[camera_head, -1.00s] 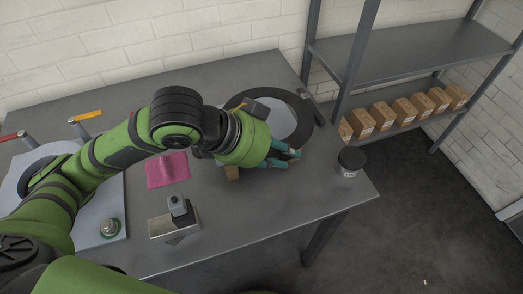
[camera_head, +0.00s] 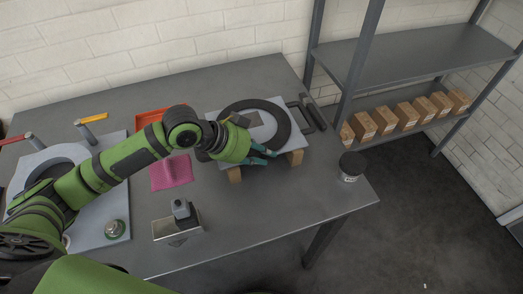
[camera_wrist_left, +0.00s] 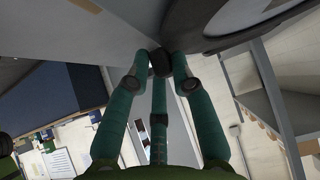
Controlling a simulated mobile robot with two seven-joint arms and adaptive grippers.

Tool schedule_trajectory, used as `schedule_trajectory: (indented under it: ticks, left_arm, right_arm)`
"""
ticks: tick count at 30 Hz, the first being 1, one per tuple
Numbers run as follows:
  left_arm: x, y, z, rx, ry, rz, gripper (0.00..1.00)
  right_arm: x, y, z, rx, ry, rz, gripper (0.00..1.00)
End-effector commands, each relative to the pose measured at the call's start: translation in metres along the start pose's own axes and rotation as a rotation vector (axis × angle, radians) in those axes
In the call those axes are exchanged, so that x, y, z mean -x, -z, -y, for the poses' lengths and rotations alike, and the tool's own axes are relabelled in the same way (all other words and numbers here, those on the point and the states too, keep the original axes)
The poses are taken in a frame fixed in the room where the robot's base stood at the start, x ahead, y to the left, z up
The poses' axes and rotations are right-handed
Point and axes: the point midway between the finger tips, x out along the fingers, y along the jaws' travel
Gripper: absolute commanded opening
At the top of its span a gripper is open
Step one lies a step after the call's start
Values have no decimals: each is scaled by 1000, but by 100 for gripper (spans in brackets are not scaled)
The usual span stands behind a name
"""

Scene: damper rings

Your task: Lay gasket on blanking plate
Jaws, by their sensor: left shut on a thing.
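The gasket (camera_head: 283,122), a flat black ring, is over the light grey blanking plate (camera_head: 290,146), whose surface shows through its middle. I cannot tell whether the ring rests fully on the plate. The plate is raised on wooden blocks (camera_head: 234,174). My left gripper (camera_head: 268,153) is at the plate's near edge, shut on the gasket; its arm hides the ring's left part. In the left wrist view a dark piece sits between the fingertips (camera_wrist_left: 160,62), and the dark ring (camera_wrist_left: 215,18) shows above right. My right gripper is not in view.
A pink cloth (camera_head: 172,173), a red tray (camera_head: 150,118) and a metal box (camera_head: 178,226) are left of the plate. Another grey plate (camera_head: 115,190) is at far left.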

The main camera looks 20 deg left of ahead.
Motion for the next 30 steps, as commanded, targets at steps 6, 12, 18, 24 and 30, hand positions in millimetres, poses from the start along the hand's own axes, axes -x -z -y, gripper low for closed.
schedule_trajectory:
  ticks: [6, 12, 18, 24, 30]
  left_arm:
    - [-2, -1, 0, 0, 0, 0, 0]
    - [-2, -2, 0, 1, 0, 1, 48]
    - [-2, -2, 0, 1, 0, 1, 48]
    - [13, -1, 2, 1, 4, 2, 48]
    - [55, -2, 2, -2, 5, 5, 48]
  right_arm:
    - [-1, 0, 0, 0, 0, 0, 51]
    - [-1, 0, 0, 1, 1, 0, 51]
    - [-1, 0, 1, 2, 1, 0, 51]
    - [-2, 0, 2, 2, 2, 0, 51]
    - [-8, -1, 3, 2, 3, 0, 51]
